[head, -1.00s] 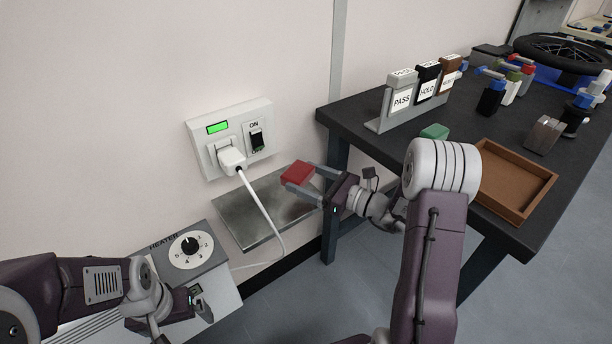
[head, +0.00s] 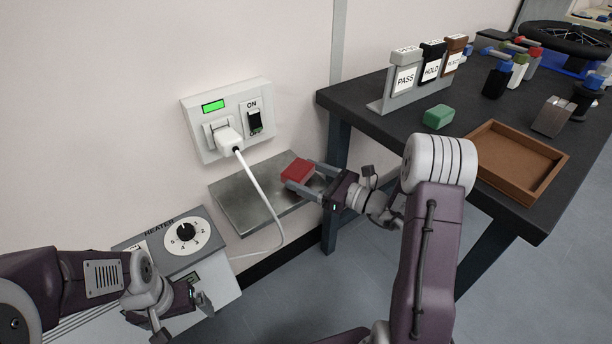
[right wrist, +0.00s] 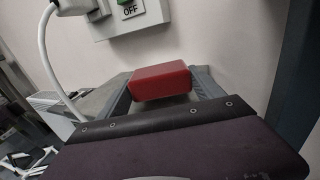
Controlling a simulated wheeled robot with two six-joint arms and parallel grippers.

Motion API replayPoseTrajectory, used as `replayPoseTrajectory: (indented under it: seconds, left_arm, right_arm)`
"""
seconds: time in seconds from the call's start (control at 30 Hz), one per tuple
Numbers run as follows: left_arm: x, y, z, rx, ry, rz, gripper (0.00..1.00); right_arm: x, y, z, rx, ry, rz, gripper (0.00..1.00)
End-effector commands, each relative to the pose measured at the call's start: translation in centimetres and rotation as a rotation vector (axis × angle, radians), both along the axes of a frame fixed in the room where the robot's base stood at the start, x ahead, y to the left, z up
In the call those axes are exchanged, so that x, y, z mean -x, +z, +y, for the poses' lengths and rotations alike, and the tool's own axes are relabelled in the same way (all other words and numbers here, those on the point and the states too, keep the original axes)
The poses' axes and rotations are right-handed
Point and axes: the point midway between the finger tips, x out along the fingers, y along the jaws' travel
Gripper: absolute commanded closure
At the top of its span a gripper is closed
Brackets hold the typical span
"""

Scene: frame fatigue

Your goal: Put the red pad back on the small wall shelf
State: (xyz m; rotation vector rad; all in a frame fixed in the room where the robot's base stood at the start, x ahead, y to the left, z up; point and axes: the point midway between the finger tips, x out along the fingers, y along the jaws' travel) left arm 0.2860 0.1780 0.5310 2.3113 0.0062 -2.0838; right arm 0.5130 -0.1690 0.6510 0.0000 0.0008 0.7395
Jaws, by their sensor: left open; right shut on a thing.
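The red pad (head: 297,171) is held between the fingertips of my right gripper (head: 302,176), over the right part of the small grey wall shelf (head: 243,205). In the right wrist view the red pad (right wrist: 160,80) sits between the two grey fingers, with the shelf (right wrist: 88,104) partly visible behind and below. Whether the pad's underside touches the shelf is hidden. My left gripper (head: 200,297) is open and empty, low in front of the heater, away from the shelf.
A wall socket panel (head: 190,92) with a white plug (head: 228,140) is above the shelf; its cord (head: 262,195) hangs across the shelf's front. The heater (head: 205,240) stands at lower left. A dark table (head: 365,110) at right carries a green pad (head: 438,117) and brown tray (head: 545,190).

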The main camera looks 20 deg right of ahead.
Motion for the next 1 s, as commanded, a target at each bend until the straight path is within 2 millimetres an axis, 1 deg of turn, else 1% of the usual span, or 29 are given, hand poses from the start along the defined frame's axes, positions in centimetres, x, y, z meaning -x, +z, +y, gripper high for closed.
replayPoseTrajectory:
  seconds: [0.67,0.7,0.77,0.8,1.0]
  left_arm:
    - [0.0,-1.1,0.0,0.0,0.0,0.0,0.02]
    - [0.0,-1.0,0.0,0.0,0.0,0.0,0.02]
    - [0.0,-1.0,0.0,0.0,0.0,0.0,0.02]
    - [0.0,-1.0,0.0,0.0,0.0,0.0,0.02]
    - [0.0,-1.0,0.0,0.0,0.0,0.0,0.02]
  right_arm:
    - [0.0,-1.5,0.0,0.0,0.0,0.0,0.96]
    - [0.0,-1.4,0.0,-0.001,0.0,-0.001,0.18]
    - [0.0,-1.4,0.0,0.0,0.0,0.0,0.01]
    - [0.0,-1.4,0.0,0.0,0.0,0.0,0.0]
    - [0.0,-1.4,0.0,0.0,0.0,0.0,0.0]
